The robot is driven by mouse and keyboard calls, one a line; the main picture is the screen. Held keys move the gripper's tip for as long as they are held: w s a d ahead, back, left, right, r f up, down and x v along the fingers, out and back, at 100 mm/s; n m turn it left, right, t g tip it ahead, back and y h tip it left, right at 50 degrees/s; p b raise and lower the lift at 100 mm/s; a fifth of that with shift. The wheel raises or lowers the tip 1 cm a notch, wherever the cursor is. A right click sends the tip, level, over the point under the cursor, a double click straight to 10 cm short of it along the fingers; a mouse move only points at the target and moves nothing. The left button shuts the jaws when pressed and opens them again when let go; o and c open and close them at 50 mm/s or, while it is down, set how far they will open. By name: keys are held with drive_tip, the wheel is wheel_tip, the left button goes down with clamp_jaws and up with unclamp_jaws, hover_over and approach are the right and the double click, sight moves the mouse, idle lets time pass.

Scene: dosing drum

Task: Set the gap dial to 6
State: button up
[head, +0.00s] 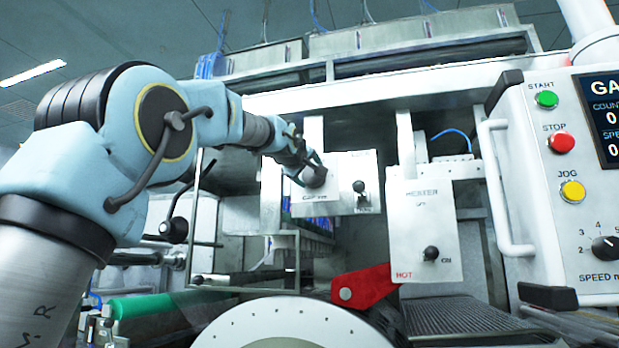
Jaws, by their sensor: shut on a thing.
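The gap dial (314,177) is a dark round knob on a white panel (334,170) in the middle of the head view, with "GAP mm" lettering partly visible below it. My gripper (311,168) reaches in from the upper left and is shut on the gap dial. The fingers cover part of the knob. The dial's numbers and pointer are hidden or too small to read, so its setting cannot be told.
A small black switch (360,187) sits just right of the dial. A heater box (425,230) with a black knob hangs further right. A red lever (363,287) and a white drum (290,325) are below. A control panel (570,190) with a white handle (500,190) stands at the right.

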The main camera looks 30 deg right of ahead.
drive_tip(key=shift+f+n, duration=0.1)
drive_tip(key=shift+n, duration=0.9)
drive_tip(key=o, duration=1.2)
drive_tip(key=shift+c, duration=0.2)
drive_tip(key=b+v, duration=0.5)
drive_tip(key=v, duration=0.5)
drive_tip(key=shift+s+a, duration=0.3)
